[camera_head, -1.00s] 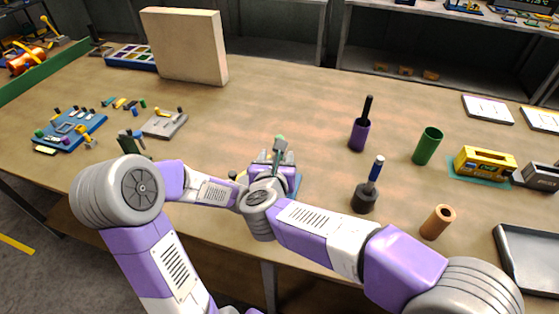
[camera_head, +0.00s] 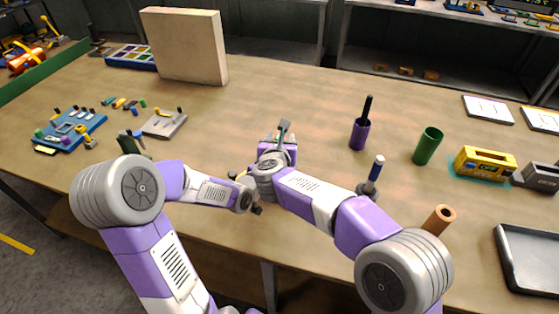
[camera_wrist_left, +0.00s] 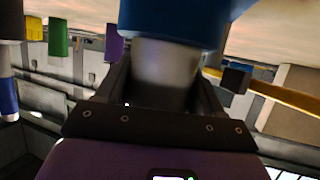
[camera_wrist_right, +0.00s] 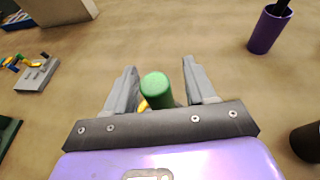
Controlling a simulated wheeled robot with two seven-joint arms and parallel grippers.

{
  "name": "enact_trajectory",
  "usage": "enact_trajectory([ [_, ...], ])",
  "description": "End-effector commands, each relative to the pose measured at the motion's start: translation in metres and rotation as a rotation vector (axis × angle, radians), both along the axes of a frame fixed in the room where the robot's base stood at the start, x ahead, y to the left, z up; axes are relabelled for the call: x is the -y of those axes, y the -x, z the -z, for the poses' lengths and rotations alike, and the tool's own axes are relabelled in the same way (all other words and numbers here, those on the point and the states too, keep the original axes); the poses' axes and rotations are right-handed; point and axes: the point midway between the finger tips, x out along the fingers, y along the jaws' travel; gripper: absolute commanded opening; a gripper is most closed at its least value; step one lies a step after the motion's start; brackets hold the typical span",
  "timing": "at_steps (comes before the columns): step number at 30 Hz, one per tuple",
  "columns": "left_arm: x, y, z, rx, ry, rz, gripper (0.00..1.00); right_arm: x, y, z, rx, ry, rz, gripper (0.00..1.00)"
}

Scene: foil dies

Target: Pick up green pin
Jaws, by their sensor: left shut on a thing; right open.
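The green pin (camera_wrist_right: 156,88) shows its round top between the fingers of my right gripper (camera_wrist_right: 160,74) in the right wrist view. The fingers are open, with a gap on each side of the pin. Its lower part is hidden by the gripper body. In the head view my right gripper (camera_head: 281,133) is over the middle of the table. My left gripper (camera_wrist_left: 165,82) is shut on a grey piece (camera_wrist_left: 165,65) with a wide blue part (camera_wrist_left: 172,22) above it in the left wrist view. In the head view, my right arm hides much of this area.
A blue board (camera_head: 72,131) and a grey plate (camera_head: 165,124) lie to the left. A tan block (camera_head: 185,47) stands at the back.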

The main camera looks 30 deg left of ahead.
Motion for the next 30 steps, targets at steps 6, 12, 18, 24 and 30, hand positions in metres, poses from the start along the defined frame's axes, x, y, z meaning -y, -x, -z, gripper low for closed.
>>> enact_trajectory([
  [6,0.0,0.0,0.001,-0.001,0.0,0.0,0.29,0.0,0.0,0.0,0.0,0.0,0.0,0.4],
  [12,0.0,0.0,0.0,-0.001,0.0,0.0,0.29,0.0,0.001,0.0,0.0,0.0,-0.001,0.09],
  [18,0.0,0.0,0.0,-0.001,0.0,0.0,0.29,0.0,0.001,0.0,0.0,0.0,-0.001,0.0],
  [24,0.0,0.0,0.0,-0.001,0.0,0.0,0.29,0.0,0.001,-0.001,0.0,-0.002,-0.001,0.0],
  [30,0.0,0.0,0.0,-0.001,0.0,0.0,0.29,0.0,0.001,-0.019,0.002,-0.007,0.001,0.0],
])
